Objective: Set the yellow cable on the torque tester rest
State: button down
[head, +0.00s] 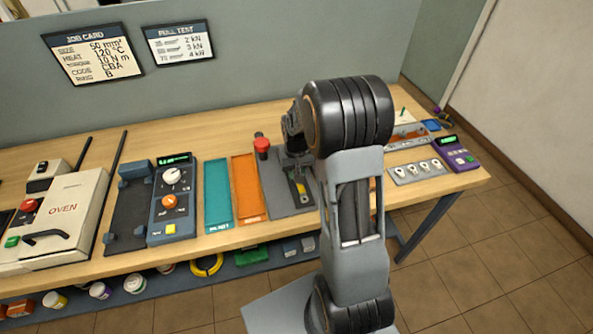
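My arm rises in the middle of the head view and bends left and down. Its dark end, my gripper (296,165), is over a grey plate (280,195) on the bench, and its fingers cannot be made out. A small yellow piece (300,188) shows just below it; I cannot tell whether it is part of the yellow cable or whether it is held. A yellow coil (207,266) lies on the shelf under the bench. No label identifies the torque tester; a purple device (455,153) with a green display stands at the right end. My arm hides part of the bench.
A blue device (172,200) with knobs stands left of a teal tray (218,195) and an orange tray (248,188). A red knob (262,146) stands up beside my gripper. A plate with several round pieces (417,170) lies right.

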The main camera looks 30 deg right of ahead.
jog(key=shift+f, duration=0.2)
jog(key=c, duration=0.8)
grip_release()
jog(key=shift+c, duration=0.2)
jog(key=shift+r, duration=0.1)
